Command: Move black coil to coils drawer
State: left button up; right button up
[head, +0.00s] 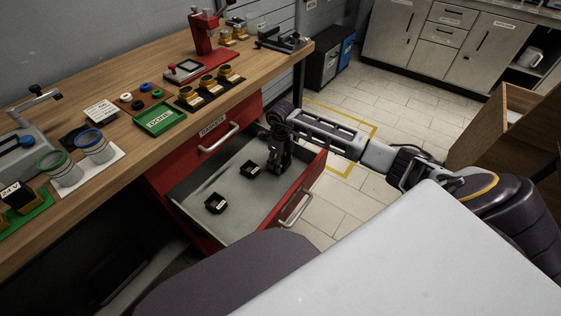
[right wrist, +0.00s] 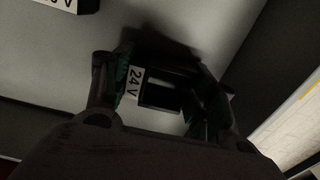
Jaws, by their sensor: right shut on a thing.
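My right gripper (head: 278,160) points down into an open red drawer (head: 170,197) under the bench. It is shut on a black coil with a white "24 V" label (right wrist: 160,93), which shows between its fingers in the right wrist view; in the head view the fingers largely hide it. The coil is at or close to the grey drawer floor; I cannot tell if it touches. Two more black coils, one beside the gripper (head: 251,168) and one nearer the front left (head: 215,203), stand in the drawer. My left gripper is not in view.
The shut drawer above has a label and handle (head: 218,138). The wooden bench (head: 130,142) holds a green tray (head: 160,119), jars, a red press (head: 205,38) and small parts. The open red drawer has free floor around the coils.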

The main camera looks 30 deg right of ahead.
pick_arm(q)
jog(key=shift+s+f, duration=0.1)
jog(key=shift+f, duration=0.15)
pick_arm(e)
jog(key=o, duration=0.6)
jog(key=shift+f, duration=0.1)
jog(key=o, duration=0.4)
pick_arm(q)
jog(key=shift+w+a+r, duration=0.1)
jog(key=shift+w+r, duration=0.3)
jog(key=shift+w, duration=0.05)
pick_arm(e)
jog(key=shift+o, duration=0.2)
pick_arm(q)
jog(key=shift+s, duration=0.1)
pick_arm(e)
jog(key=shift+r, duration=0.2)
jog(key=shift+r, duration=0.65)
pick_arm(q)
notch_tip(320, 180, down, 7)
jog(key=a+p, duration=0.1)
jog(key=p, duration=0.1)
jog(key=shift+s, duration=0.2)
pick_arm(e)
notch_tip(320, 180, up, 11)
jog(key=shift+f, duration=0.2)
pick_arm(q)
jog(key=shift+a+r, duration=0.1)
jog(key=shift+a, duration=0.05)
